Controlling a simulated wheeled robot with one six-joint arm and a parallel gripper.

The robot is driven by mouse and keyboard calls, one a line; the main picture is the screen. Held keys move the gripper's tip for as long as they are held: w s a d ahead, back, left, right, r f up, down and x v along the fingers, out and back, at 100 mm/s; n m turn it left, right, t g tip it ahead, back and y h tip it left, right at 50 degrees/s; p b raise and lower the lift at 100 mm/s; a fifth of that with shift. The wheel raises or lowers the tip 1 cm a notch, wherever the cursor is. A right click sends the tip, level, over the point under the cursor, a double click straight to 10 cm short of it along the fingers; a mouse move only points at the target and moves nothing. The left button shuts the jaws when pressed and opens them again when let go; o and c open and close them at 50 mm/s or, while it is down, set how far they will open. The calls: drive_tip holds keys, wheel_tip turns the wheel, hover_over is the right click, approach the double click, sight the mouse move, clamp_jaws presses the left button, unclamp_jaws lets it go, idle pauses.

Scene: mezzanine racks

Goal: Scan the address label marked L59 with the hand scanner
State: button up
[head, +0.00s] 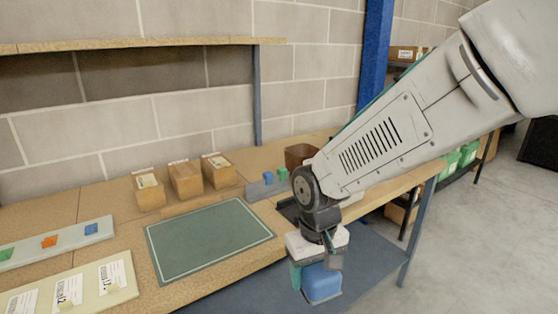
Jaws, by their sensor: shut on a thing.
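My gripper (318,266) hangs in front of the bench's front edge, pointing down. It is shut on a blue, rounded block-like thing (322,284). I cannot tell from this view whether that is the hand scanner. A cream board (92,300) lies at the bench's lower left, well to the left of my gripper. It carries white address labels, one at its right end (112,276), one in the middle (68,290) and one at the left (22,303). Their print is too small to tell which is L59.
A green mat (205,240) lies between board and gripper. Behind it stand several brown boxes (187,181). A pale strip with coloured pieces (98,231) lies at left. A grey rack with small blocks (262,189) stands behind the arm. A shelf (140,43) overhangs the back.

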drive_tip(key=w+d+f+m, duration=0.2)
drive_tip(key=w+d+f, duration=0.3)
drive_tip(key=w+d, duration=0.45)
drive_tip(key=w+d+f+m, duration=0.2)
drive_tip(key=w+d+f, duration=0.4)
drive_tip(key=w+d, duration=0.4)
drive_tip(key=s+f, duration=0.4)
drive_tip(key=f, duration=0.2)
drive_tip(key=shift+s+f, duration=0.2)
drive_tip(key=shift+f, duration=0.15)
